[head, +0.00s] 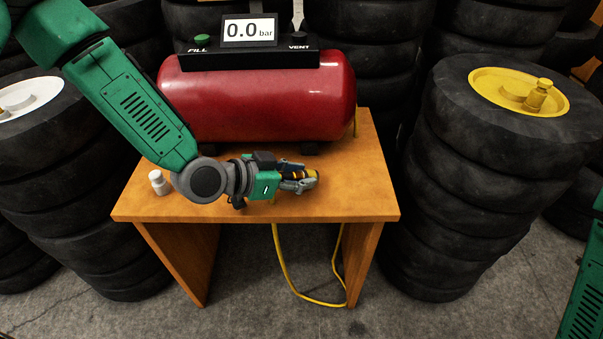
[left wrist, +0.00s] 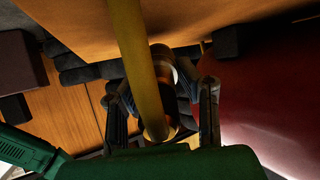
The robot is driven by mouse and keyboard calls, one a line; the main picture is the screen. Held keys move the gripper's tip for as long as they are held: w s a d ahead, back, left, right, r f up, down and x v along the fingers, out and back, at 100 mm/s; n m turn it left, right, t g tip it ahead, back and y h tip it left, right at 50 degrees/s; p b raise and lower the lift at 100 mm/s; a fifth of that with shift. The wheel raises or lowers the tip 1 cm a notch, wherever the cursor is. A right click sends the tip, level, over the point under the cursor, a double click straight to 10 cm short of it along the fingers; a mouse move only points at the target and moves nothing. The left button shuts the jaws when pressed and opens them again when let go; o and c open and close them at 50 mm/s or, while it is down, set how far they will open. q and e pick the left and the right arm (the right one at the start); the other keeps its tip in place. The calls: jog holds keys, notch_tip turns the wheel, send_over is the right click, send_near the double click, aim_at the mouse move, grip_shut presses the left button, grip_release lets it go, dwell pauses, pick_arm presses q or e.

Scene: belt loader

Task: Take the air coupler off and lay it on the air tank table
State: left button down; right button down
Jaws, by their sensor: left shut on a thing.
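My left gripper (head: 299,180) is low over the front part of the wooden air tank table (head: 350,200), in front of the red air tank (head: 270,100). It is shut on the air coupler (head: 313,178), whose brass-coloured end shows past the fingers. In the left wrist view the fingers of the gripper (left wrist: 162,95) stand either side of the coupler (left wrist: 155,130), and the yellow hose (left wrist: 130,40) crosses in front. I cannot tell whether the coupler touches the tabletop. My right gripper is not in view.
A small white cap-like piece (head: 158,182) stands on the table's left part. The yellow hose (head: 281,268) hangs in a loop below the table. Tyre stacks stand on both sides; the right one (head: 440,180) carries a yellow hub. The tabletop's right front is clear.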

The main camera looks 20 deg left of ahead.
pick_arm(q)
jog(key=shift+a+f, duration=0.1)
jog(key=shift+a, duration=0.7)
jog(key=c, duration=1.1)
grip_release()
jog(key=shift+a, duration=0.3)
jog(key=shift+d, duration=0.9)
jog(key=v, duration=0.8)
jog(key=shift+w+a+f, duration=0.15)
jog(key=shift+w+a, duration=0.1)
jog(key=shift+a, duration=0.1)
jog(key=v, duration=0.2)
jog(key=shift+s+r, duration=0.25)
jog(key=shift+s, duration=0.1)
jog(key=shift+s+a+r, duration=0.1)
jog(key=shift+s+r, duration=0.3)
jog(key=shift+s, duration=0.15)
jog(key=shift+a+f, duration=0.1)
jog(key=shift+a, duration=0.35)
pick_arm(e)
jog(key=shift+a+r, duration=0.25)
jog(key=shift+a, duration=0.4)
